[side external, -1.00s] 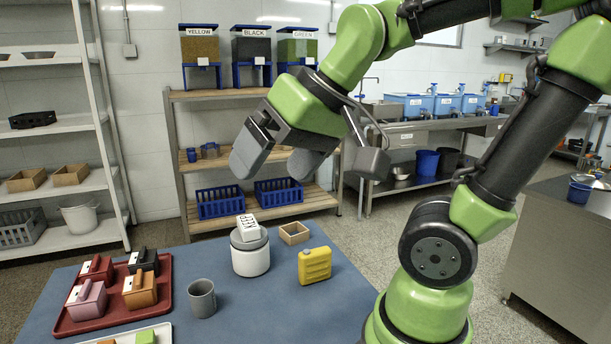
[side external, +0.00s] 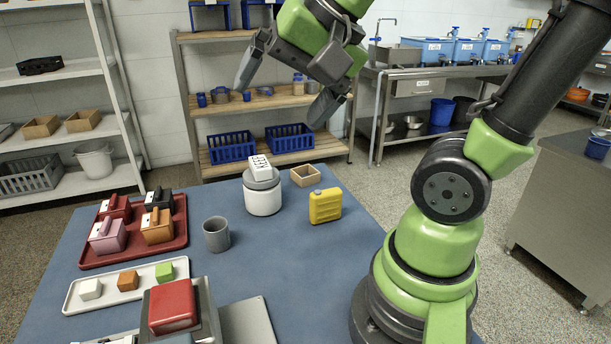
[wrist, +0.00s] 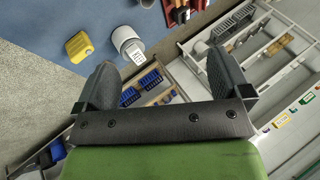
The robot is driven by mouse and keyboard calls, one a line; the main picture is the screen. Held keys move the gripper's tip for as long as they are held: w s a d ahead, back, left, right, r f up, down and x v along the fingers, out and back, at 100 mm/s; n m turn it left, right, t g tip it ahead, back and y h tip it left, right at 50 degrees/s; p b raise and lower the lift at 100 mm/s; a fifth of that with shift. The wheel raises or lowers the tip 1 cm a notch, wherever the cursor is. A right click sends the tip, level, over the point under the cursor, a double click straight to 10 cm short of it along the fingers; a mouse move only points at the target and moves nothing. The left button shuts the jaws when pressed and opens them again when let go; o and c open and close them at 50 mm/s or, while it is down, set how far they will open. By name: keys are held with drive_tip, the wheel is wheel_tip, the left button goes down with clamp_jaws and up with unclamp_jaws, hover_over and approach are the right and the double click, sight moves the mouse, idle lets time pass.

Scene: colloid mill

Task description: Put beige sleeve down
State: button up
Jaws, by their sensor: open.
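My gripper (side external: 278,106) is open and empty, raised high above the back of the blue table in the side view. In the wrist view its two fingers (wrist: 163,66) are spread wide with nothing between them. I cannot make out a beige sleeve for certain in any view. A white lettered block (side external: 260,167) sits on the grey lid of a white canister (side external: 263,200), below my gripper and apart from it. The canister and block also show in the wrist view, beyond the fingers.
A yellow jug (side external: 325,206), an open wooden box (side external: 305,175) and a grey cup (side external: 216,234) stand near the canister. A red tray (side external: 180,236) of handled blocks and a white tray (side external: 72,301) of small cubes lie left. The blue table's middle (side external: 285,262) is clear.

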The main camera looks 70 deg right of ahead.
drive_tip(key=w+d+f+m+g+h, duration=0.15)
drive_tip(key=w+d+f+m, duration=0.25)
drive_tip(key=w+d+m, duration=0.7)
drive_tip(key=m+g+h, duration=0.2)
drive_tip(key=m, duration=1.9)
approach(308, 171)
drive_tip(key=a, duration=0.3)
drive_tip(key=s+a+f, duration=0.1)
drive_tip(key=shift+a, duration=0.25)
drive_tip(key=shift+d+x, duration=0.2)
drive_tip(key=shift+x, duration=1.35)
drive_tip(key=shift+d+x, duration=0.15)
drive_tip(key=shift+x, duration=1.4)
drive_tip(key=shift+w+r, duration=0.1)
drive_tip(key=shift+r, duration=0.1)
drive_tip(key=c, duration=1.1)
drive_tip(key=shift+o, duration=0.2)
